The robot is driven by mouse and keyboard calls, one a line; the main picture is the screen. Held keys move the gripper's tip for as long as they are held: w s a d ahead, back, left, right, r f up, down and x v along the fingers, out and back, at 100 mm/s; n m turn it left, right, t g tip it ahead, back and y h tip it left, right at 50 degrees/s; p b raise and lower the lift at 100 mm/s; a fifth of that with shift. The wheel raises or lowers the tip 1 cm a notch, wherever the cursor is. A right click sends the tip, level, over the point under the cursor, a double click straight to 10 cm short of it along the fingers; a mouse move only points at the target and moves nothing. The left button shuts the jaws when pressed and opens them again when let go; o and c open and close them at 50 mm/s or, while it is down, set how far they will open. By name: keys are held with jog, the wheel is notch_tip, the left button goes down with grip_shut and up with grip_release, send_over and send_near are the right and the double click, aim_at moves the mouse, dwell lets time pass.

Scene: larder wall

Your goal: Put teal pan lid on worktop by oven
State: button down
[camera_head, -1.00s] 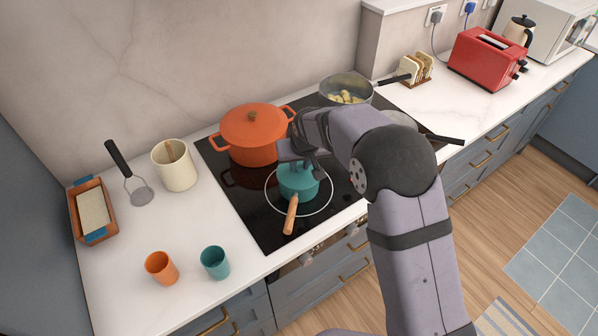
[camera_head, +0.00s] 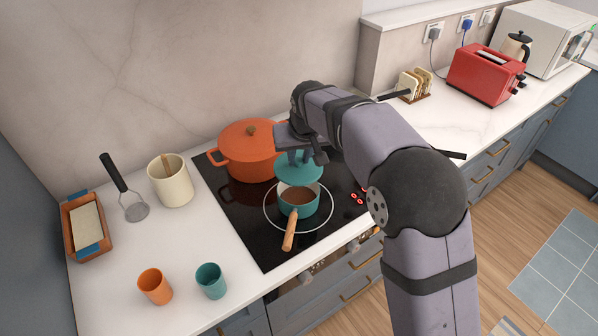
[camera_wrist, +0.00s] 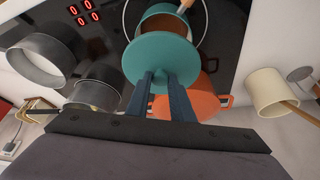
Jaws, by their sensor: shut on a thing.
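The teal pan lid (camera_head: 297,168) is held by my gripper (camera_head: 299,154) above the teal saucepan (camera_head: 298,203). The lid is clear of the pan, and brown contents show inside the pan, whose wooden handle points toward the front. In the wrist view, my gripper (camera_wrist: 163,82) is shut on the lid (camera_wrist: 162,57), with its two dark fingers at the lid's middle. The lid covers part of the saucepan there. The worktop (camera_head: 125,255) left of the black hob is white.
An orange lidded pot (camera_head: 250,150) stands close behind the held lid.

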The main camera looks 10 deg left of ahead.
jog(key=shift+r, duration=0.95)
jog(key=s+a+f+n+y+b, duration=0.1)
jog(key=s+a+f+n+b, duration=0.35)
jog(key=s+a, duration=0.75)
jog(key=b, duration=0.4)
send_over(197, 253)
jog(key=shift+a+f+m+g, duration=0.15)
jog(key=shift+f+m+g, duration=0.25)
jog(key=shift+f, duration=0.5)
jog(key=shift+f+p, duration=0.9)
jog(key=shift+f, duration=4.1)
jog(key=shift+f, duration=0.15)
jog(key=c, duration=2)
grip_release()
jog(key=shift+f, duration=0.1)
jog(key=o, duration=0.4)
